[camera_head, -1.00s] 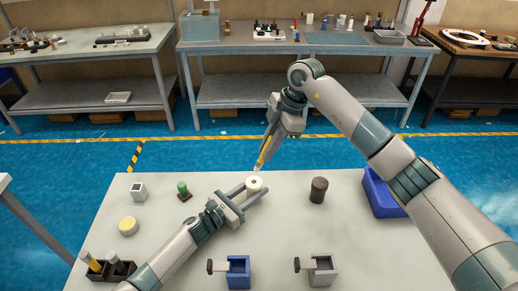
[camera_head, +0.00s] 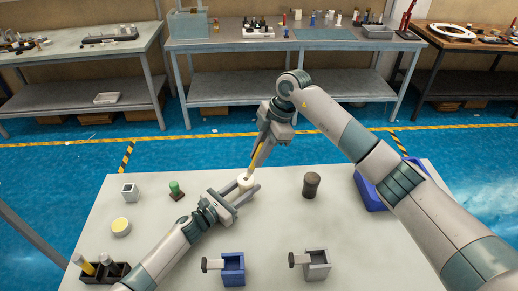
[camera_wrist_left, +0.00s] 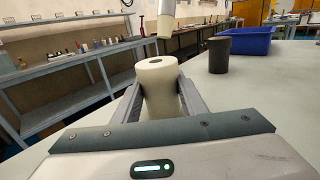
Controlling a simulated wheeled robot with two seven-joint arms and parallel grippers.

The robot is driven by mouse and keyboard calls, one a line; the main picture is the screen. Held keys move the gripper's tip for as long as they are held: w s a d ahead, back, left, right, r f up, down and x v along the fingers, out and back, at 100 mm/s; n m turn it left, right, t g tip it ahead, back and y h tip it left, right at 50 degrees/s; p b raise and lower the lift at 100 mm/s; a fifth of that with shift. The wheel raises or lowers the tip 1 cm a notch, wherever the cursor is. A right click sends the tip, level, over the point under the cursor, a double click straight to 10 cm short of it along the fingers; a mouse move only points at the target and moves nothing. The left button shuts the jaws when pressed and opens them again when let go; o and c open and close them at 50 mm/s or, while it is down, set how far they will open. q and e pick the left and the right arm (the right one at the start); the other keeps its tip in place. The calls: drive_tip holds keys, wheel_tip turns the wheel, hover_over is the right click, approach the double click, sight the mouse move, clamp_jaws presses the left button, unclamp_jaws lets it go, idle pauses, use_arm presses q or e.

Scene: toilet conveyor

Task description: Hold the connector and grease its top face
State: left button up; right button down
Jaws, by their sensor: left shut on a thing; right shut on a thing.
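The connector (camera_head: 246,183) is a white upright cylinder with a dark hole in its top face, also large in the left wrist view (camera_wrist_left: 160,88). My left gripper (camera_head: 243,192) is shut around its sides, leaving the top face open. In the left wrist view a pale tool end (camera_wrist_left: 166,18) hangs over the top face. I cannot tell whether the tip touches it.
A dark cylinder (camera_head: 311,185) and a blue bin (camera_head: 368,191) stand to the right. A green-topped piece (camera_head: 176,189), a white block (camera_head: 129,192) and a yellow-topped disc (camera_head: 121,227) lie left. A blue fixture (camera_head: 233,268) and a grey fixture (camera_head: 317,264) are in front.

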drive_tip(key=shift+f, duration=0.5)
drive_tip(key=shift+f, duration=0.7)
idle(0.9)
drive_tip(key=shift+w, duration=0.2)
drive_tip(key=shift+w, duration=0.5)
drive_tip(key=shift+w, duration=0.1)
drive_tip(key=shift+w, duration=0.55)
drive_tip(key=shift+s, duration=0.2)
drive_tip(key=shift+s, duration=0.5)
drive_tip(key=shift+s, duration=0.15)
idle(0.4)
